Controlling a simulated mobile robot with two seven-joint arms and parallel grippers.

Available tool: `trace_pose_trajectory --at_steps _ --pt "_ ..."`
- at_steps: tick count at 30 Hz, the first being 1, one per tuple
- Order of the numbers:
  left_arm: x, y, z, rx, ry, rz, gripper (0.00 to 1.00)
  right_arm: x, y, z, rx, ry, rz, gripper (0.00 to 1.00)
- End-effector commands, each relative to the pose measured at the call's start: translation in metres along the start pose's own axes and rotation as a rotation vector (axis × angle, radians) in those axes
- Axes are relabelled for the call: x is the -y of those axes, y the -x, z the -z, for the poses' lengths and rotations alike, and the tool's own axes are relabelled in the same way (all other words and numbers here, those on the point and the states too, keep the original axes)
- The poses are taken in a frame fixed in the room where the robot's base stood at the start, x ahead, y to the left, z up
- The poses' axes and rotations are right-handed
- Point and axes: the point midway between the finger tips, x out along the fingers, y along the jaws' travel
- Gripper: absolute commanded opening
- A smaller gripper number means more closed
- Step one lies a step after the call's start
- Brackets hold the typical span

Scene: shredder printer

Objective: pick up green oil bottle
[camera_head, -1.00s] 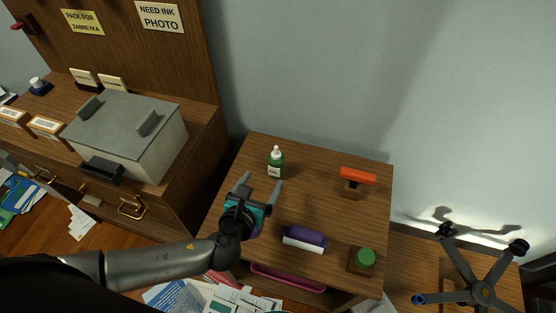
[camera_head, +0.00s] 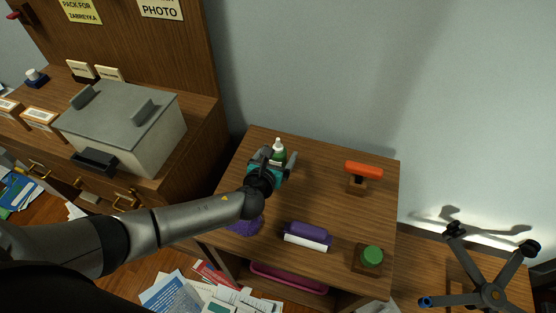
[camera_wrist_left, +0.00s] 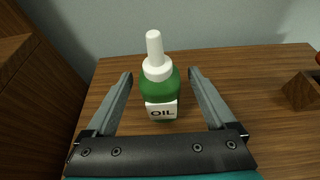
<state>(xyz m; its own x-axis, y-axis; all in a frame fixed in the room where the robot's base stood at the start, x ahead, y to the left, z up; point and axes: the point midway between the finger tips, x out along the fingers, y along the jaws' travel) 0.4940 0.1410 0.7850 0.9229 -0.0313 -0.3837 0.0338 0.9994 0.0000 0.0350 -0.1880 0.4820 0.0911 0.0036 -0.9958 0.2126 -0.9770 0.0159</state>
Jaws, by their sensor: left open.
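The green oil bottle (camera_head: 279,149) stands upright near the back left of the small wooden table (camera_head: 320,190). In the left wrist view the bottle (camera_wrist_left: 160,88) shows its white nozzle cap and a label reading OIL. My left gripper (camera_head: 275,158) is open, with one finger on each side of the bottle and a gap visible on both sides. In the left wrist view the gripper (camera_wrist_left: 160,95) holds nothing. In the head view the gripper hides the lower part of the bottle. My right gripper is not in view.
On the same table are an orange-handled tool on a wooden block (camera_head: 363,171), a purple and white roller-like item (camera_head: 306,236) and a green round-topped block (camera_head: 371,256). A purple fuzzy item (camera_head: 246,224) lies below my arm. A grey box (camera_head: 120,125) stands on the desk at left.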

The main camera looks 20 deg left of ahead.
Motion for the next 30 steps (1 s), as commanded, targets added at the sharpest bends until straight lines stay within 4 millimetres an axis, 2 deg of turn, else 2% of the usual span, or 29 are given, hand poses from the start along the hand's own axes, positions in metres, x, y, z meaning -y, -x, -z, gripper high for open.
trace_pose_trajectory --at_steps 7,30 --pt "0.0003 -0.0006 -0.0003 0.0 0.0 0.001 0.87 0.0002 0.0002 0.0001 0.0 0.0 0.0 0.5" --pt "0.0001 -0.0003 -0.0001 0.0 0.0 0.0 0.0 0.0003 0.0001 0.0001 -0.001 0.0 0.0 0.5"
